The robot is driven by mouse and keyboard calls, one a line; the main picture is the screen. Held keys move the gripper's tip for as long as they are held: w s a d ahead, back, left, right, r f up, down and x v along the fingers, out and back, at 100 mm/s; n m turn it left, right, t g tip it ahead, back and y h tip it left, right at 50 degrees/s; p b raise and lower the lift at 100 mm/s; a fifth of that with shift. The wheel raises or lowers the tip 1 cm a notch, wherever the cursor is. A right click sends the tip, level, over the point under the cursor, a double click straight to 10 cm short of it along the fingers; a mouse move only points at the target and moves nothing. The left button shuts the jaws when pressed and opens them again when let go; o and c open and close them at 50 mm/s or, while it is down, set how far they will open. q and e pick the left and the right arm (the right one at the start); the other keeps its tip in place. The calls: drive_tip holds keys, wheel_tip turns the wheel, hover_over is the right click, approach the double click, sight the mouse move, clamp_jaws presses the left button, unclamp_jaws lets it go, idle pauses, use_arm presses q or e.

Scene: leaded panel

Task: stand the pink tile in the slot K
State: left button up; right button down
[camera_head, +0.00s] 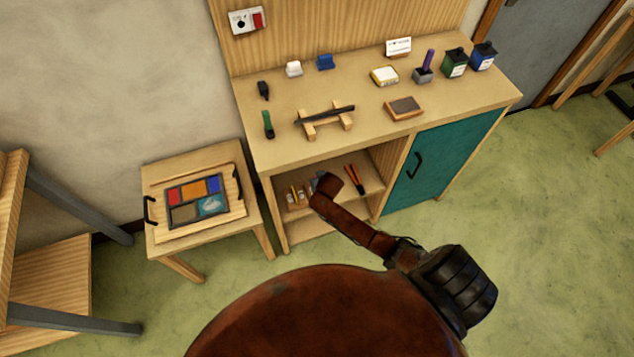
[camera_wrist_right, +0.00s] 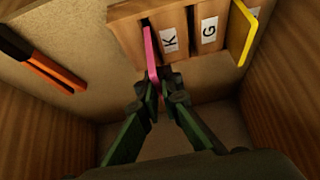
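The pink tile (camera_wrist_right: 151,50) is thin and upright in the right wrist view. Its lower end sits between the fingertips of my right gripper (camera_wrist_right: 162,84), which look closed on it. Its upper end is at the dark slot beside the label K (camera_wrist_right: 169,40) on the wooden rack (camera_wrist_right: 127,30). I cannot tell how deep the tile reaches into the slot. In the head view, the rack (camera_head: 292,203) stands inside the open shelf of the bench, and my right arm reaches in there, hiding most of the gripper. My left gripper is not in view.
A yellow tile (camera_wrist_right: 247,35) stands at the rack's right, past the label G (camera_wrist_right: 209,30). Orange-handled pliers (camera_wrist_right: 50,72) lie left of the rack. Wooden walls close in both sides of the compartment. A leaded panel (camera_head: 197,200) lies on the small table at left.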

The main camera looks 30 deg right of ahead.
drive_tip(key=shift+f+b, duration=0.75)
drive_tip(key=shift+f, duration=0.65)
drive_tip(key=c, duration=2.1)
unclamp_jaws()
drive_tip(key=v, duration=1.2)
